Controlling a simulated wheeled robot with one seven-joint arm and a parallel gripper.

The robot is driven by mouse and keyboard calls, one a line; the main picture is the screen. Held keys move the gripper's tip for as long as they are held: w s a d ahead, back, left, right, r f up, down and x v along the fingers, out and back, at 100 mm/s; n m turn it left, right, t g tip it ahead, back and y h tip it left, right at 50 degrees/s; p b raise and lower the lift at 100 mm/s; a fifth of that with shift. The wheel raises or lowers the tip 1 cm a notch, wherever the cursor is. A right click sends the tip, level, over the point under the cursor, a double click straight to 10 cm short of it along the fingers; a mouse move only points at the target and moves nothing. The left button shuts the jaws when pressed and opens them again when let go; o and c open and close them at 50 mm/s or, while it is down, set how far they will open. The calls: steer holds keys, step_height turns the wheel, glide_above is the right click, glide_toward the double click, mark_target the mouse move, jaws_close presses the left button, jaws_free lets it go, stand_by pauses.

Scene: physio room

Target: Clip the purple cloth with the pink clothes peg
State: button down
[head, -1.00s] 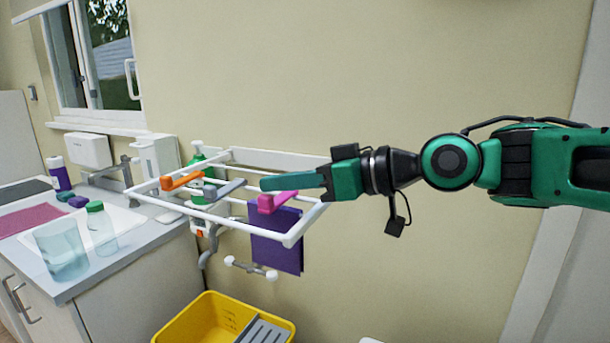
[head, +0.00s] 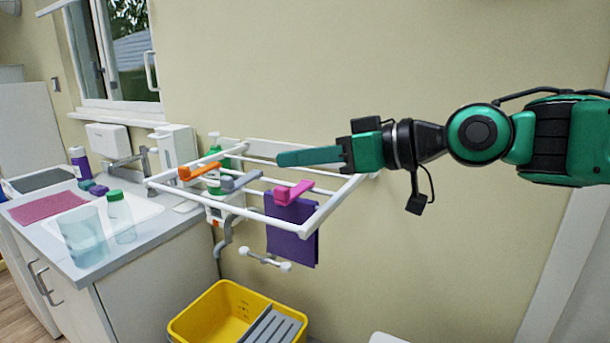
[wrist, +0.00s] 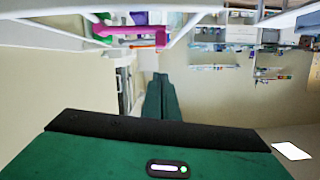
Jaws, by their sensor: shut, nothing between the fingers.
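The pink clothes peg (head: 293,193) sits at the top edge of the purple cloth (head: 290,232), on a rail of the white drying rack (head: 310,222). The cloth hangs down below the rail. The peg looks clipped there, though its jaws are too small to make out. My gripper (head: 280,158) is shut and empty. It points left, above the rack and apart from the peg. In the wrist view, the closed green fingers (wrist: 160,88) point away from the camera, and the pink peg (wrist: 130,30) shows near the top edge.
An orange peg (head: 198,171) and a grey peg (head: 241,181) sit on the rack. A yellow bucket (head: 222,318) stands below. A counter with a clear cup (head: 83,238) and bottle (head: 120,216) is at left. The wall right of the rack is bare.

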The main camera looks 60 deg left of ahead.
steer(key=v, duration=1)
steer(key=shift+s+r, duration=0.15)
steer(key=shift+r, duration=0.25)
